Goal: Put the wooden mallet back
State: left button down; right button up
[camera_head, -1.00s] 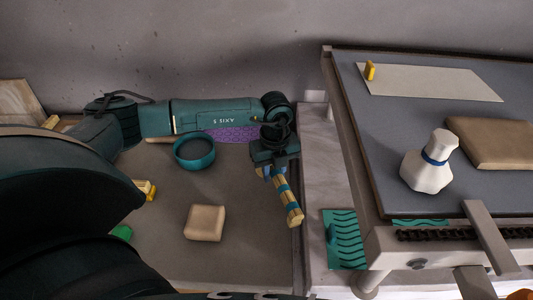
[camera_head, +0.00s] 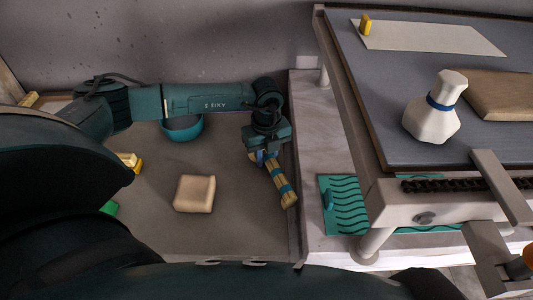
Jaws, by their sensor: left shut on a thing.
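My left gripper (camera_head: 261,158) is shut on a wood-coloured bar with teal bands, which I take for the wooden mallet (camera_head: 281,182). The mallet slants down and to the right from the jaws. Its upper end is hidden by the gripper. It is over the brown surface (camera_head: 235,235), close to the pale ledge on the right; whether it touches the surface I cannot tell. My right gripper is not in view.
A tan block (camera_head: 195,193) lies left of the mallet. A teal bowl (camera_head: 182,130) sits partly behind my left arm. Right of the pale ledge (camera_head: 308,150), a raised grey table (camera_head: 400,90) carries a white faceted bottle (camera_head: 434,110) and a brown slab (camera_head: 505,95). A teal wavy-patterned piece (camera_head: 345,205) lies below.

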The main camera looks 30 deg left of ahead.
pick_arm(q)
jog(key=shift+f, duration=0.35)
dwell(0.4)
jog(key=shift+f+b, duration=0.4)
jog(key=shift+b, duration=0.1)
jog(key=c, duration=1.1)
grip_release()
jog(key=shift+o, duration=0.2)
